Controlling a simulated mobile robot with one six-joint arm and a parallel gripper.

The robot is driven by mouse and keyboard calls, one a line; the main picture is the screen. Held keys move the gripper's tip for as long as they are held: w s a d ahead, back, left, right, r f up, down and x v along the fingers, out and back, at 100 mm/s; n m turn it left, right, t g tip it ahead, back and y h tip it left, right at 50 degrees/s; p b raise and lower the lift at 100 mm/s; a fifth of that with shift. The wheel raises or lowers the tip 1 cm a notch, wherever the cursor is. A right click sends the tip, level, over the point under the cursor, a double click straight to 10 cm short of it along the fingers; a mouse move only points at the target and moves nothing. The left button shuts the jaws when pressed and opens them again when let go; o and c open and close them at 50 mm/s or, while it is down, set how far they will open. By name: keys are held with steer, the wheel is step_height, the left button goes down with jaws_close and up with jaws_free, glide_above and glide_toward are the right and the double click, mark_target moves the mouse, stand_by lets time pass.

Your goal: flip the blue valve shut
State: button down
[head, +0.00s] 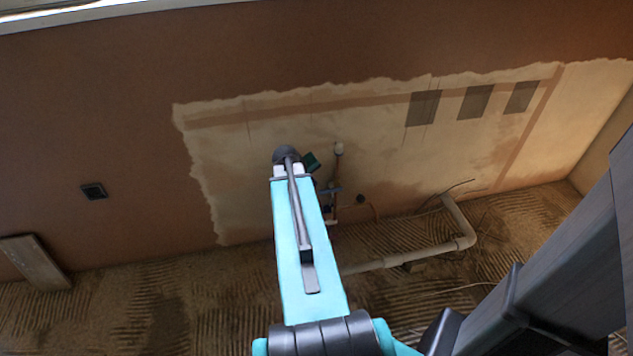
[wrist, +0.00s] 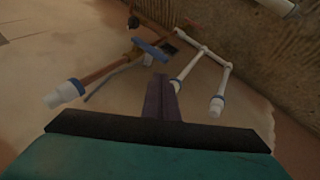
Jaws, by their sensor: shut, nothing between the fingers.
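The blue valve (wrist: 151,50) has a flat lever handle on a copper pipe (wrist: 100,75) in the wrist view. The lever lies crosswise to the pipe. In the head view the blue valve (head: 331,190) is small, low on the wall, just right of my arm, and its lever also looks crosswise to the pipe. My gripper (wrist: 160,88) is shut and empty, its dark fingers pointing toward the valve area. The lever shows beyond the fingertips, with no visible contact.
A white cap (wrist: 65,93) ends the copper pipe at left. A pale pipe (head: 410,256) runs along the ridged floor. A board (head: 32,262) leans at far left.

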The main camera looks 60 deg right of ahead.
steer(key=w+a+r, duration=0.1)
steer(key=a+r, duration=0.1)
steer(key=a, duration=0.3)
steer(key=shift+w+r, duration=0.4)
steer(key=shift+a, duration=0.1)
